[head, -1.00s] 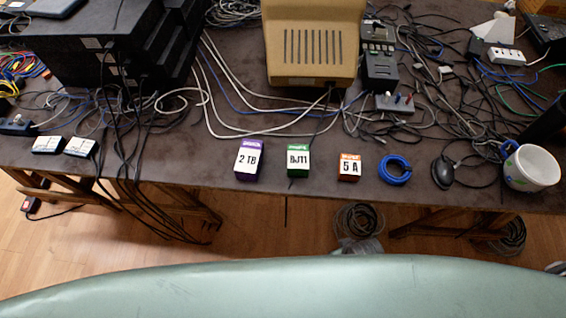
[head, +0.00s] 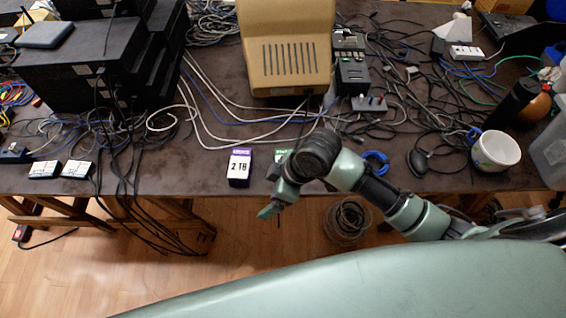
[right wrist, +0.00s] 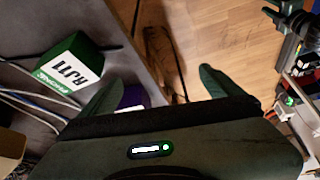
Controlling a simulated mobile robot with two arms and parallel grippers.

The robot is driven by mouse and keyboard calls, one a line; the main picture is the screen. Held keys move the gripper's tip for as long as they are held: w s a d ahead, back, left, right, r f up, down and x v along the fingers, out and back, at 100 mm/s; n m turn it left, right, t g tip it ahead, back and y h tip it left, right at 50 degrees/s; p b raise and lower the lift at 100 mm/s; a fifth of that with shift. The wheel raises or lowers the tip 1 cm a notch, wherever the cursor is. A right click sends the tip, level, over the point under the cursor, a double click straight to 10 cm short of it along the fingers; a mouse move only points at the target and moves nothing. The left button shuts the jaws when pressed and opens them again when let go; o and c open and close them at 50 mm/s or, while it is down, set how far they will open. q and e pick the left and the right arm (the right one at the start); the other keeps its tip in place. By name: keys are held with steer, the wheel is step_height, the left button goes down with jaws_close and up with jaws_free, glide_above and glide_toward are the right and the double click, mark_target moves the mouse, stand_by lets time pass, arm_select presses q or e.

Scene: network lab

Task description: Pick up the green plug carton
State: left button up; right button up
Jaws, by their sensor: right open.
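The green plug carton, with a white label, stands near the front edge of the table. In the head view only a corner of the green carton (head: 281,154) shows, the rest hidden by my right arm. In the right wrist view the green carton (right wrist: 80,58) is at upper left, its label reading RJ11. My right gripper (head: 268,209) is open and empty, out past the table's front edge, in front of the carton. In the right wrist view its fingers (right wrist: 162,77) are apart, and the carton lies outside them, beyond the left finger. My left gripper is not in view.
A purple 2 TB carton (head: 239,168) stands left of the green one. Cables cover the table behind. The orange carton is hidden by my arm.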

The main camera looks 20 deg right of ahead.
steer(key=w+d+n, duration=0.1)
steer(key=w, duration=0.1)
steer(key=w+d+r, duration=0.1)
steer(key=w+d+r+n+g, duration=0.1)
steer(key=w+d, duration=0.1)
steer(key=shift+w+n+h, duration=0.3)
steer(key=shift+n, duration=0.3)
steer(key=w+d+r, duration=0.1)
steer(key=d, duration=0.1)
steer(key=w+d+r, duration=0.1)
steer(key=w, duration=0.1)
steer(key=w+d+r, duration=0.1)
steer(key=d, duration=0.1)
steer(key=shift+w+d, duration=0.25)
steer(key=shift+d, duration=0.05)
steer(key=shift+g, duration=0.3)
steer(key=p+x, duration=0.2)
steer(key=x, duration=0.4)
steer(key=shift+s+f, duration=0.15)
steer(key=shift+f, duration=0.2)
steer(key=shift+a+f, duration=0.15)
steer(key=shift+f, duration=0.3)
steer(key=c, duration=1.6)
